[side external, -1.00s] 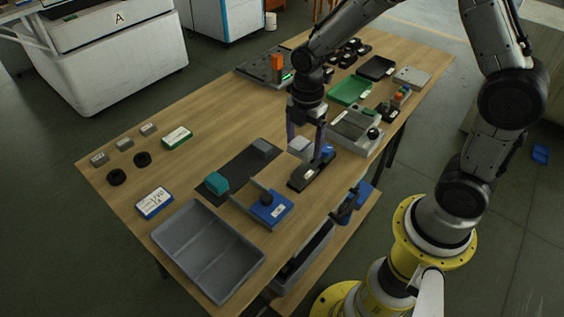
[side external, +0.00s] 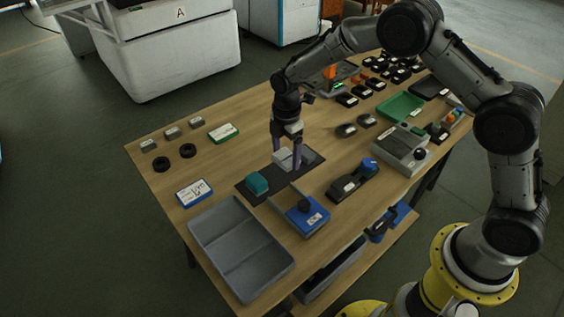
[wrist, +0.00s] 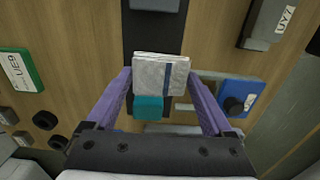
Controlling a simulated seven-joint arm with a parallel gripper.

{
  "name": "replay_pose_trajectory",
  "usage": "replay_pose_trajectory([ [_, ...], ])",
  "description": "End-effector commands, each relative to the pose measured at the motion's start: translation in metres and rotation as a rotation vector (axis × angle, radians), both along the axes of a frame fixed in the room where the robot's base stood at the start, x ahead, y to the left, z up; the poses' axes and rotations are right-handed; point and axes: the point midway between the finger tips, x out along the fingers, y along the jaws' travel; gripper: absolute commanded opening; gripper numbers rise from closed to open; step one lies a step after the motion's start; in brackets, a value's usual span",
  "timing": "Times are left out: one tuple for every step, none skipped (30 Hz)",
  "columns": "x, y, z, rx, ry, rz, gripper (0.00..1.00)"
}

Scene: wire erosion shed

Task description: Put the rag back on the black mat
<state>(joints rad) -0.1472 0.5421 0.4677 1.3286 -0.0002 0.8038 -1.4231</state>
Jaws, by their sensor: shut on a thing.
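The rag (side external: 284,159) is a folded whitish pad, and in the wrist view (wrist: 160,72) it shows a dark blue stripe. My gripper (side external: 287,160) is shut on it, with a purple finger at each side. The rag is over the middle of the black mat (side external: 276,179), between a teal block (side external: 257,183) and a grey block (side external: 308,157). The wrist view shows the mat (wrist: 143,35) behind the rag, with the teal block (wrist: 148,107) at its lower edge. I cannot tell whether the rag touches the mat.
A blue-and-grey fixture with a black knob (side external: 305,208) and a black holder (side external: 352,182) stand right of the mat. A grey divided tray (side external: 240,250) lies at the front left. Black rings (side external: 187,150) and labelled boxes lie left. Bare wood lies left of the mat.

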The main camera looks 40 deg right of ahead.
Motion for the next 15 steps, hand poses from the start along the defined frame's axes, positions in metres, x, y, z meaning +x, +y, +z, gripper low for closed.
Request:
replay_pose_trajectory([
  [0.004,0.001,-0.005,0.0,0.0,0.0,0.26],
  [0.006,0.001,-0.007,0.0,0.0,0.0,0.26],
  [0.008,0.001,-0.009,0.0,-0.001,0.0,0.26],
  [0.009,0.001,-0.01,0.0,-0.001,0.0,0.26],
  [0.01,0.001,-0.01,0.0,-0.002,0.0,0.26],
  [0.011,0.002,-0.012,0.0,-0.001,0.0,0.26],
  [0.012,0.002,-0.014,0.0,-0.001,0.0,0.26],
  [0.013,0.002,-0.016,0.0,0.0,0.0,0.26],
  [0.015,0.002,-0.019,0.0,0.0,0.0,0.26],
  [0.015,0.002,-0.023,0.0,0.001,0.0,0.26],
  [0.014,0.002,-0.027,0.0,0.002,0.0,0.26],
  [0.014,0.002,-0.034,0.0,0.002,0.0,0.26],
  [0.014,0.002,-0.038,0.0,0.002,0.0,0.26],
  [0.014,0.002,-0.042,0.0,0.002,0.0,0.26],
  [0.015,0.002,-0.045,0.0,0.0,0.0,0.26],
])
